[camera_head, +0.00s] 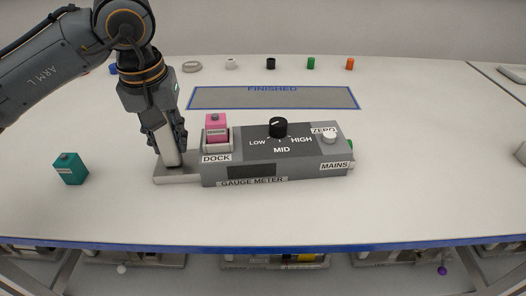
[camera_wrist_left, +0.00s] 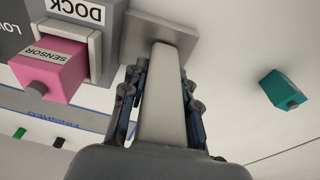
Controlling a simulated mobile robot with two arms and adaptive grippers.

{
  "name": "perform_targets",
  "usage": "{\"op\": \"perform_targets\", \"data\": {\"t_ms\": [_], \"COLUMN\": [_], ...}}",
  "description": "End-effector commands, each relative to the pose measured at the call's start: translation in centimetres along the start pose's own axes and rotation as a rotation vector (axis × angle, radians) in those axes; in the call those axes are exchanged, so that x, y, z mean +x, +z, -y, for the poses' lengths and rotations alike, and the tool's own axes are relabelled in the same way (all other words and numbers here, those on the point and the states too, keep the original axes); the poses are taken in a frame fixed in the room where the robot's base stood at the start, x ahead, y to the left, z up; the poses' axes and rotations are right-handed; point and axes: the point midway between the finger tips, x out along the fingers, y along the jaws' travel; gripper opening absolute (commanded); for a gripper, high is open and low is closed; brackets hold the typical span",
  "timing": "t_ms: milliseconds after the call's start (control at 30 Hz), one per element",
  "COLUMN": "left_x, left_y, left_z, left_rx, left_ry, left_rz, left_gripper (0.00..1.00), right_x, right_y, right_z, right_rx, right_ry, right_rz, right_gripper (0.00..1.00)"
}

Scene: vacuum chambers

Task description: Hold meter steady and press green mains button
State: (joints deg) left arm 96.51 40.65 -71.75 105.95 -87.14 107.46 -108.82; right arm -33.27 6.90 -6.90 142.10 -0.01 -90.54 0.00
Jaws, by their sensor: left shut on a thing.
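The grey gauge meter (camera_head: 300,170) stands on the table, with a black knob (camera_head: 278,127), a white zero button (camera_head: 329,137) and a dark display. The green mains button (camera_head: 350,147) shows only as a sliver at the meter's right end, beside the MAINS label. A pink sensor (camera_head: 216,128) sits in the dock at the left end; it also shows in the left wrist view (camera_wrist_left: 50,68). My left gripper (camera_head: 171,150) is shut on the pale upright handle (camera_wrist_left: 163,95) on the meter's left base plate (camera_head: 177,176). My right gripper is not in view.
A teal block (camera_head: 70,169) stands left of the meter. The blue-edged FINISHED area (camera_head: 273,98) behind it is empty. Several small items line the back, including a green one (camera_head: 311,63) and an orange one (camera_head: 350,64). The table front is clear.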

Motion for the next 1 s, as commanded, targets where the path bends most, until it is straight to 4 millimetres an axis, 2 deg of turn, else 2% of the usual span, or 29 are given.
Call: {"op": "perform_targets", "data": {"t_ms": [1000], "left_x": [0.77], "left_y": [0.27], "left_z": [-0.23], "left_rx": [0.004], "left_ry": [-0.003], "left_rz": [0.01], "left_gripper": [0.0], "right_x": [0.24], "right_y": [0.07], "right_z": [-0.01], "right_rx": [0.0], "right_ry": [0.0], "right_rz": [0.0], "right_gripper": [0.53]}}
